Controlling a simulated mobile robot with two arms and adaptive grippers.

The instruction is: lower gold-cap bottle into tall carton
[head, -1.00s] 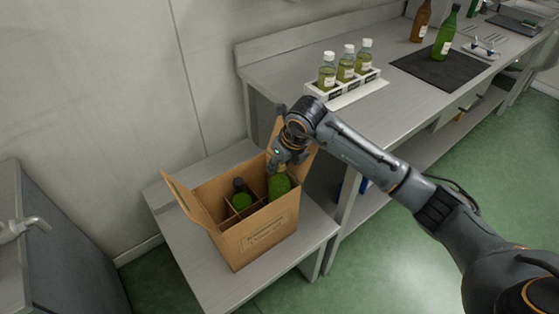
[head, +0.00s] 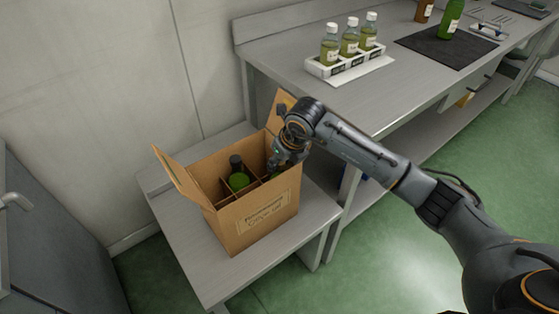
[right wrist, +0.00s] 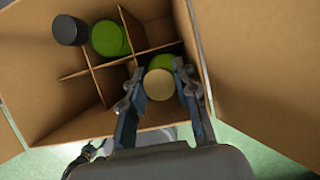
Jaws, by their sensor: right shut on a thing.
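The tall carton (head: 254,222) stands open on the low steel bench, its flaps up and dividers inside. My right gripper (head: 279,160) is at its right rear side, pointing down into it. In the right wrist view its fingers are shut on the gold-cap bottle (right wrist: 158,85), around the pale gold cap. The green body shows just beside the cap, inside a divider cell; its base is hidden, so I cannot tell whether it touches the bottom. A dark-capped green bottle (head: 238,177) stands in another cell; its cap (right wrist: 70,30) also shows in the right wrist view. My left gripper is not seen.
The low bench (head: 190,242) has bare room around the carton. The higher counter behind holds a white rack (head: 345,62) of small bottles, a dark mat (head: 440,50) and a green bottle (head: 451,18). A grey cabinet (head: 50,240) stands at left.

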